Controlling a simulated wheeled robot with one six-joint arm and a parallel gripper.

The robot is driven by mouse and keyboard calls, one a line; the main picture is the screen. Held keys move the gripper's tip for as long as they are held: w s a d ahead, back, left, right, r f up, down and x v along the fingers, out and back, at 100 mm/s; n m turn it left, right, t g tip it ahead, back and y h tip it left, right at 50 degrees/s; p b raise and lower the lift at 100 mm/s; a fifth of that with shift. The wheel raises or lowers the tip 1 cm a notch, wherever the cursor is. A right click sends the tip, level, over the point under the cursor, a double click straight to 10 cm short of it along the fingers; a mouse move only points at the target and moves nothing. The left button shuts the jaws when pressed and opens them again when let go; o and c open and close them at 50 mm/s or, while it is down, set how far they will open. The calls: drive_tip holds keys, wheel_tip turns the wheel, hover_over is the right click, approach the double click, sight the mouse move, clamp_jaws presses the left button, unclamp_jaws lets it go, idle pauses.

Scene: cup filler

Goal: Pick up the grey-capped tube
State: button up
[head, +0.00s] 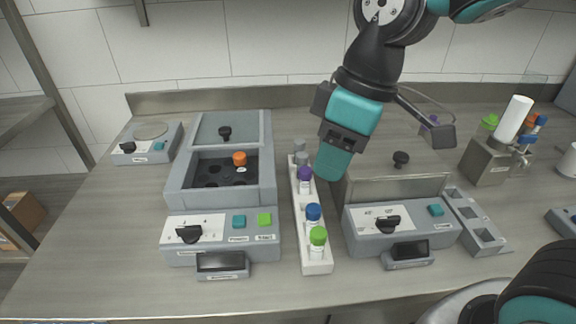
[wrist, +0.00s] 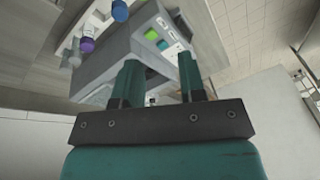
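A white rack (head: 315,262) runs front to back in the middle of the bench. At its far end a grey cap (head: 301,157) shows, with another grey shape just behind it; whether this is a second tube is unclear. In front of it stand a purple-capped tube (head: 304,174), a blue-capped tube (head: 313,212) and a green-capped tube (head: 318,236). My gripper (head: 332,170) hangs right of the rack's far half, apart from the tubes. In the wrist view my gripper (wrist: 160,78) has its fingers apart with nothing held. A grey-white tube (wrist: 75,62) shows beside the purple cap (wrist: 87,45).
Left of the rack is a grey machine (head: 222,228) with an orange-capped tube (head: 239,158) in its well. To the right is another device (head: 400,228) with a dial. A metal holder (head: 487,160) with a white cylinder stands farther right. The front bench strip is clear.

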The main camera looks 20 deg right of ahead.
drive_tip(key=w+d+n+h, duration=0.15)
drive_tip(key=w+n, duration=0.45)
drive_tip(key=w, duration=0.8)
drive_tip(key=n+h+p, duration=0.1)
drive_tip(key=n+h, duration=0.1)
drive_tip(key=n, duration=0.2)
hover_over(302, 154)
wheel_tip(302, 154, down, 2)
drive_tip(key=shift+y, duration=0.25)
drive_tip(key=f, duration=0.4)
drive_tip(key=f+p, duration=0.1)
drive_tip(key=f, duration=0.7)
drive_tip(key=shift+s+a, duration=0.2)
drive_tip(key=shift+a, duration=0.1)
drive_tip(key=f, duration=0.1)
drive_tip(key=f+p, duration=0.1)
drive_tip(key=f, duration=0.3)
drive_tip(key=shift+w+d+f+p, duration=0.15)
drive_tip(key=shift+d+f+p, duration=0.1)
drive_tip(key=shift+d+p, duration=0.1)
drive_tip(key=shift+c, duration=0.2)
drive_tip(key=c, duration=0.5)
